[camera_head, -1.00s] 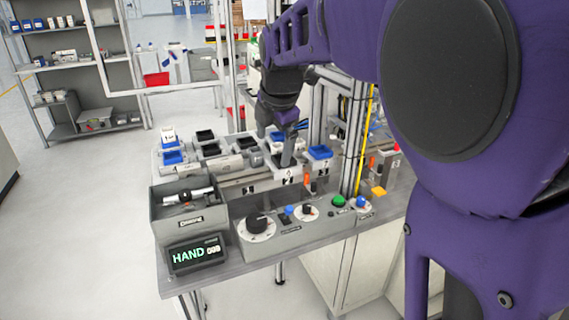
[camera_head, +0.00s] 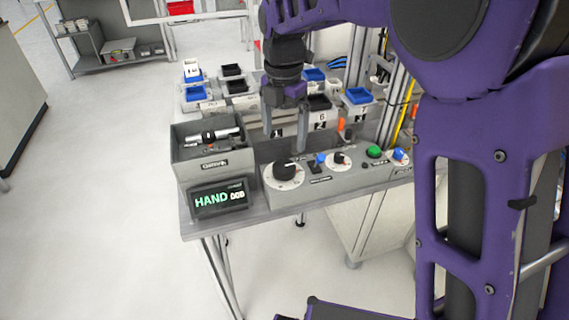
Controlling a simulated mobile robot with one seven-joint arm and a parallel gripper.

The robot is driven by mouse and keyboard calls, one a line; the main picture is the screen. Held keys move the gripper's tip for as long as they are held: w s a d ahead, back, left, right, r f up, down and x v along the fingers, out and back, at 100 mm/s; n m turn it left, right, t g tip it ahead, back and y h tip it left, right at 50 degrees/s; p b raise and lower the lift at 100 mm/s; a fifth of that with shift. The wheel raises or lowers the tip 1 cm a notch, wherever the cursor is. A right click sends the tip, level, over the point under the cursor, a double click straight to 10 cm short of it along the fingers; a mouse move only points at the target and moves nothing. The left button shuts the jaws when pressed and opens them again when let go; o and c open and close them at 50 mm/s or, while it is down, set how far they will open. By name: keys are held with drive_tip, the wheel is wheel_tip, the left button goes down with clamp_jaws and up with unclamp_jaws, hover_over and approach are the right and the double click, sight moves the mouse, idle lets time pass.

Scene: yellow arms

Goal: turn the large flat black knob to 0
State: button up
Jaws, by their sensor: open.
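The large flat black knob (camera_head: 284,169) sits on a white round dial (camera_head: 291,182) at the left end of the sloped grey control panel (camera_head: 318,190). The dial markings are too small to read. My gripper (camera_head: 284,142) points down, just above and behind the knob, with its two fingers apart and nothing between them. I cannot tell whether a finger touches the knob or panel.
A display reading HAND (camera_head: 219,199) and a grey tool bin (camera_head: 211,158) stand left. Several small bins stand behind.

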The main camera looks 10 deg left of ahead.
sight(284, 166)
wheel_tip(284, 166, down, 9)
drive_tip(key=shift+f+b, duration=0.15)
drive_tip(key=shift+b, duration=0.3)
drive_tip(key=c, duration=1.4)
